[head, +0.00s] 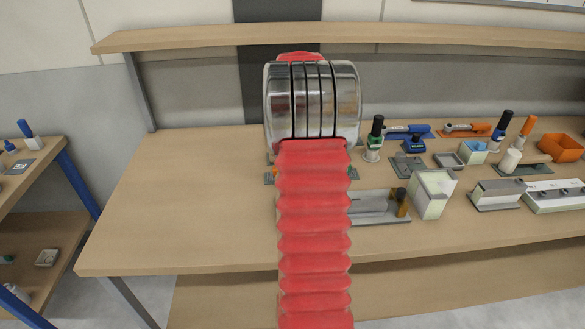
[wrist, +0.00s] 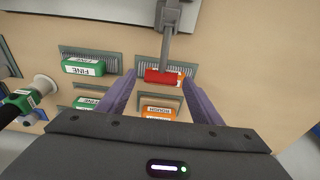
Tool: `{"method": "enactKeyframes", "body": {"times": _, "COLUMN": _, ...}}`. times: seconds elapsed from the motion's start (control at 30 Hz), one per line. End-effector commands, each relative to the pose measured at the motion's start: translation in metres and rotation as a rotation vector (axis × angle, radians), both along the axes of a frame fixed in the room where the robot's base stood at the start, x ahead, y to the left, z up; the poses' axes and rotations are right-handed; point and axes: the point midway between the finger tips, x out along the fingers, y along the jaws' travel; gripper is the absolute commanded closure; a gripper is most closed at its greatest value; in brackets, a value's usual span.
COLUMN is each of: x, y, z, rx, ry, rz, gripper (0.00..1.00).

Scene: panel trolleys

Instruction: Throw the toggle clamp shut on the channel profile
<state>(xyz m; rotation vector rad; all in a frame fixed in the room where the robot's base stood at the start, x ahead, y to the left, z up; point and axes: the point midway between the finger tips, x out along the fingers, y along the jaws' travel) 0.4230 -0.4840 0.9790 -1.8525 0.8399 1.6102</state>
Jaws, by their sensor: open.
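In the wrist view, a toggle clamp with a grey metal lever and a red grip (wrist: 163,77) reaches down from a grey bracket (wrist: 180,14) at the top edge. My gripper (wrist: 162,82) is open, with its two purple fingers on either side of the red grip. I cannot tell whether either finger touches it. In the head view my red arm hides the clamp and the fingers. I cannot identify the channel profile for certain; the part under the clamp is out of the wrist view.
Near the fingers lie a green block (wrist: 83,66) marked FINE and an orange block (wrist: 158,112). A black-and-green handled tool (head: 374,138) stands upright right of my arm. A grey fixture (head: 376,210) and pale box (head: 432,194) stand right. The bench's left part (head: 180,200) is clear.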

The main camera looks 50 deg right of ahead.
Motion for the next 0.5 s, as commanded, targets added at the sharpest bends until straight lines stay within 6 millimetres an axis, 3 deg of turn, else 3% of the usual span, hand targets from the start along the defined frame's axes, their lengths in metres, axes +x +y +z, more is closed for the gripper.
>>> {"method": "enactKeyframes", "body": {"times": 0.5, "x": -0.001, "y": 0.002, "z": 0.013, "rx": 0.0, "ry": -0.001, "rz": 0.0, "gripper": 0.41}}
